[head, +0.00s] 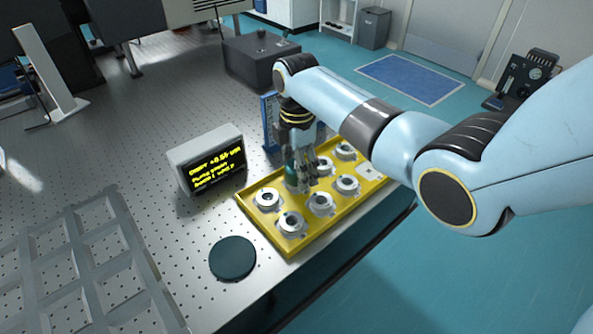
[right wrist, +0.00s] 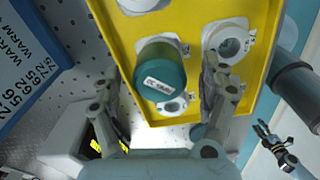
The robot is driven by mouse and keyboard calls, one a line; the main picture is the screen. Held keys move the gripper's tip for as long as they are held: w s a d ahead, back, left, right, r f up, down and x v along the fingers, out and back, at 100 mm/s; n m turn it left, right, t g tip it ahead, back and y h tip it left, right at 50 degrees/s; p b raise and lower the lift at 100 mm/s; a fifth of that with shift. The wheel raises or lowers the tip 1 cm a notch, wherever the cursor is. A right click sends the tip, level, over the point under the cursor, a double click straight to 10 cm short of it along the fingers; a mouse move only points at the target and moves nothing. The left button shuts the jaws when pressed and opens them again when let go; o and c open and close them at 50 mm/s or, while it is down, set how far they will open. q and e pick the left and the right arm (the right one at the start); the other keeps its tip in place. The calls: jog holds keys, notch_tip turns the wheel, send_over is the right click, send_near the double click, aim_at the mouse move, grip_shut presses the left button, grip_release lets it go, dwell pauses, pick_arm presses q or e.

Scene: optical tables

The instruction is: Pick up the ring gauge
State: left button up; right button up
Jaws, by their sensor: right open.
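A green cylinder with a white label (right wrist: 160,80) is the thing nearest my right gripper; I take it for the ring gauge, but its hole is not visible. It stands in the yellow tray (right wrist: 268,35), which also shows in the head view (head: 266,234). In the head view the cylinder (head: 291,178) is partly hidden by my right gripper (head: 301,184). This gripper is open, with one finger on each side of the cylinder in the right wrist view (right wrist: 161,70); contact cannot be told. My left gripper (right wrist: 264,134) appears small at the lower right there.
Several silver ring-shaped pieces (head: 292,223) sit in the tray around the cylinder. A lit display (head: 208,162) stands left of it, and a blue panel (head: 270,122) behind. A dark round disc (head: 233,257) and a grey grid rack (head: 75,262) lie on the perforated table.

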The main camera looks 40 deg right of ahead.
jog(key=c, duration=1.6)
jog(key=shift+o, duration=0.2)
jog(key=shift+r, duration=0.1)
